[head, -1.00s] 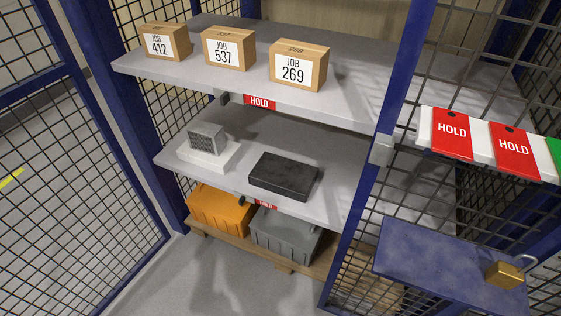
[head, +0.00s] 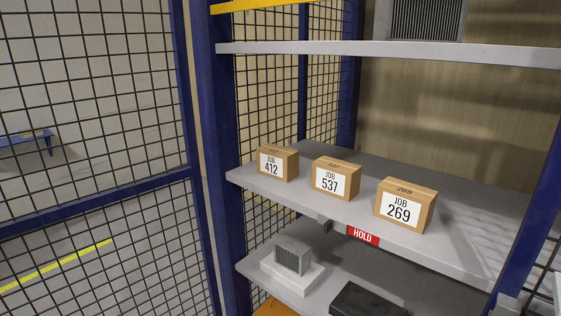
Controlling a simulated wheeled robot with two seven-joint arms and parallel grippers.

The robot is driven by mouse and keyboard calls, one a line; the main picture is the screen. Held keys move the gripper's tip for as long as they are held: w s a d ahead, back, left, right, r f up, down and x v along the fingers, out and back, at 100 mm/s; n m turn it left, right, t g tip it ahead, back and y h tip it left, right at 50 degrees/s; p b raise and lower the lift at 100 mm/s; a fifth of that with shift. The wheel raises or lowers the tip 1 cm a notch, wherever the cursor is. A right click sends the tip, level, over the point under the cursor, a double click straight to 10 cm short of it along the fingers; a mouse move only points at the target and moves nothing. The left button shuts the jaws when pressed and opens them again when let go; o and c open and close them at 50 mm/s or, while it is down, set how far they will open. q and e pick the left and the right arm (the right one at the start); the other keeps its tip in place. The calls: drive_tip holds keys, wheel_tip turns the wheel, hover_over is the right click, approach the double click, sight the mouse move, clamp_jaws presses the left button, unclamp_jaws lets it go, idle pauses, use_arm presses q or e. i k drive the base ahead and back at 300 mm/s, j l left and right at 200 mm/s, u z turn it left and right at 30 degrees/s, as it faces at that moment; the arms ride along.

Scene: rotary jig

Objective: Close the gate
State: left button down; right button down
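The gate (head: 95,196) is a blue-framed black mesh panel at the left of the head view. It stands swung open beside the cage opening, and the shelves inside are exposed. Its left and lower edges run out of the picture, and no latch shows on the part in view. A blue post (head: 212,150) stands at the opening's left side, next to the gate's edge. Neither of my grippers is in the head view.
Shelves carry boxes marked JOB 412 (head: 277,163), JOB 537 (head: 335,179) and JOB 269 (head: 405,205). Below are a grey block on a white base (head: 292,262) and a black case (head: 367,301). A red HOLD label (head: 363,236) marks the shelf edge. Yellow floor line (head: 60,264) lies beyond the mesh.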

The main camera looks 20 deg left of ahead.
sight(15, 226)
drive_tip(key=k+j+z, duration=0.1)
drive_tip(key=k+j, duration=0.15)
drive_tip(key=j, duration=0.35)
drive_tip(key=k+j+z, duration=0.15)
drive_tip(key=k+j, duration=0.15)
drive_tip(key=j, duration=0.3)
drive_tip(key=k+j+z, duration=0.1)
drive_tip(key=k+j, duration=0.2)
drive_tip(key=j, duration=0.3)
drive_tip(key=k+j+z, duration=0.15)
drive_tip(key=k+j, duration=0.15)
drive_tip(key=j, duration=0.25)
drive_tip(key=k+j+z, duration=0.1)
drive_tip(key=k+j, duration=0.25)
drive_tip(key=j, duration=0.15)
